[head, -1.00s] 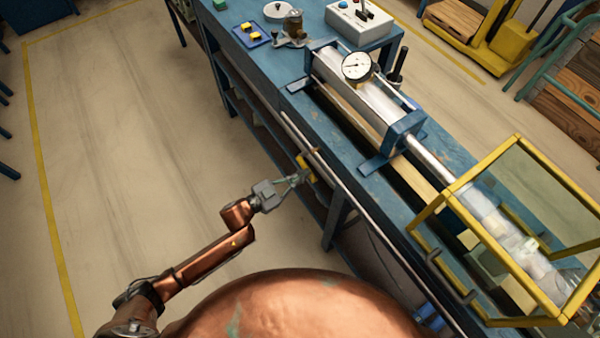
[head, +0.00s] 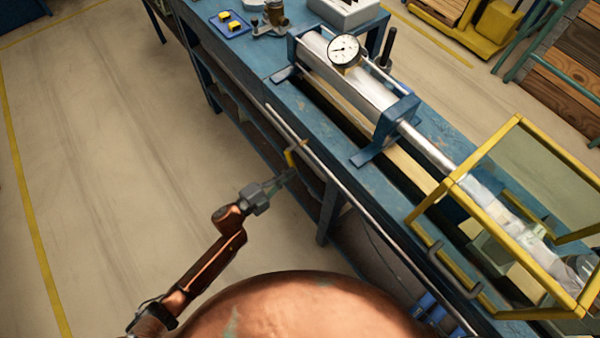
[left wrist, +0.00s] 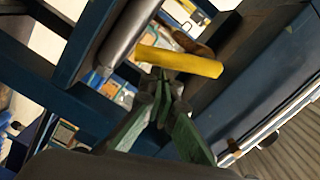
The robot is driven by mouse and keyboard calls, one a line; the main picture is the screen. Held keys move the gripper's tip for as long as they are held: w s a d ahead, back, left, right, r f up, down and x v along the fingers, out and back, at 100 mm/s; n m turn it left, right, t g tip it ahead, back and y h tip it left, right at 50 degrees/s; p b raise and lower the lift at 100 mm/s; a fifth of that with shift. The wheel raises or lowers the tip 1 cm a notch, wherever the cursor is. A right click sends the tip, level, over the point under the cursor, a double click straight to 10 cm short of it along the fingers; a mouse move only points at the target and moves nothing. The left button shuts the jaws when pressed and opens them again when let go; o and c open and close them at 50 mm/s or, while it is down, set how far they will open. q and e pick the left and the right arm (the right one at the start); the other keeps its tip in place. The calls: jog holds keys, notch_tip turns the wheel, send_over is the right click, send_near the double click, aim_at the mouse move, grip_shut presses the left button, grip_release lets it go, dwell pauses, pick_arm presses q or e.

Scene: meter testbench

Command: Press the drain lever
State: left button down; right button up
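The drain lever, a yellow bar (head: 290,158), shows small at the bench's near side in the head view, beside a long grey rail. In the left wrist view the yellow bar (left wrist: 180,61) lies across the upper middle, just beyond my fingertips. My left gripper (head: 291,174) is at the lever, just below it in the picture. Its green fingers (left wrist: 160,85) come together in the left wrist view, with nothing seen between them. I cannot tell whether the tips touch the bar. My right gripper is in neither view.
The blue bench (head: 432,120) carries a metal cylinder with a dial gauge (head: 344,49) and a yellow-framed guard (head: 483,150). The grey rail (head: 335,172) runs along its near edge. Open floor (head: 100,150) lies to the left.

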pick_arm(q)
jog(key=shift+w+a+f+m+b, duration=0.3)
jog(key=shift+w+m+b, duration=0.15)
jog(key=shift+m, duration=0.4)
jog(key=shift+w+a+f+m+b, duration=0.3)
jog(key=shift+m+b, duration=0.2)
jog(key=shift+m, duration=0.3)
jog(key=shift+w+a+f+m+b, duration=0.3)
jog(key=shift+w+m+b, duration=0.2)
jog(key=shift+m, duration=0.35)
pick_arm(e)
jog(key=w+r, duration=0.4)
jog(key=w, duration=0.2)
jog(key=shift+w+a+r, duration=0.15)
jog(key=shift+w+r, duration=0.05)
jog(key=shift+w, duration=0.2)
pick_arm(q)
jog(key=shift+r, duration=0.1)
jog(key=shift+s, duration=0.1)
jog(key=s+a+p, duration=0.3)
jog(key=s+a, duration=0.3)
jog(key=s, duration=0.4)
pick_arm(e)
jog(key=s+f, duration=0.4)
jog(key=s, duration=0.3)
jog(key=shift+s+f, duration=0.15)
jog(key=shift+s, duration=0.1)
